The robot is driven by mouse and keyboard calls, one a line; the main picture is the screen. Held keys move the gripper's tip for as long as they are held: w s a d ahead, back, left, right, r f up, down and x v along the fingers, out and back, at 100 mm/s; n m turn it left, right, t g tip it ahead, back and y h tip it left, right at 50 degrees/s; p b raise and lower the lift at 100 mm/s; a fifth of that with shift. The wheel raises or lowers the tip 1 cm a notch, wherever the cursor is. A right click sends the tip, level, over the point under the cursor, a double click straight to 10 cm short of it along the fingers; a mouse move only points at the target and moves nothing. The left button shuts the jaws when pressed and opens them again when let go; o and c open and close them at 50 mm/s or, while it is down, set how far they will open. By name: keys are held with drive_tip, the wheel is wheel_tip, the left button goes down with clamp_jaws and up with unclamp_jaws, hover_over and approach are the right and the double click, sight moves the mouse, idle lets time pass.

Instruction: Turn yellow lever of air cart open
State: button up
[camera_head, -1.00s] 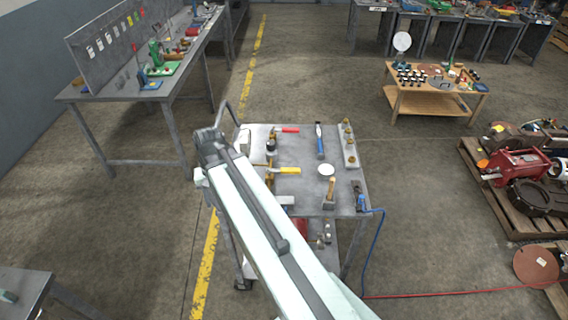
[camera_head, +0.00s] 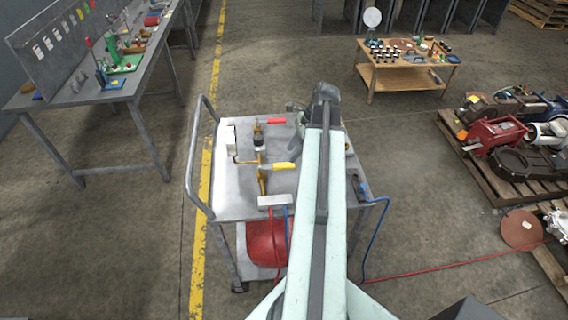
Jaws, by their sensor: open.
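The air cart (camera_head: 226,206) is a grey metal trolley with a tubular handle on its left. Its yellow lever (camera_head: 285,166) sits on brass piping (camera_head: 263,184) and points right, crosswise to the pipe running along the left half of the top. A red lever (camera_head: 272,121) sits farther back on the same side, with a small dark-topped gauge (camera_head: 258,140) between them. My gripper (camera_head: 297,112) is at the end of my arm, over the back of the cart, beyond and right of the yellow lever and apart from it. My arm largely hides its fingers.
A red tank (camera_head: 265,243) is on the cart's lower shelf. A blue hose (camera_head: 378,235) hangs at the right, and a red hose (camera_head: 430,270) crosses the floor. A workbench (camera_head: 80,108) stands left, a wooden table (camera_head: 400,78) behind right, and a loaded pallet (camera_head: 480,185) right.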

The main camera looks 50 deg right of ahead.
sight(284, 164)
drive_tip(key=b+x, duration=0.4)
drive_tip(key=x, duration=0.2)
drive_tip(key=shift+a+f+b, duration=0.1)
drive_tip(key=shift+b, duration=0.2)
clamp_jaws()
idle(0.9)
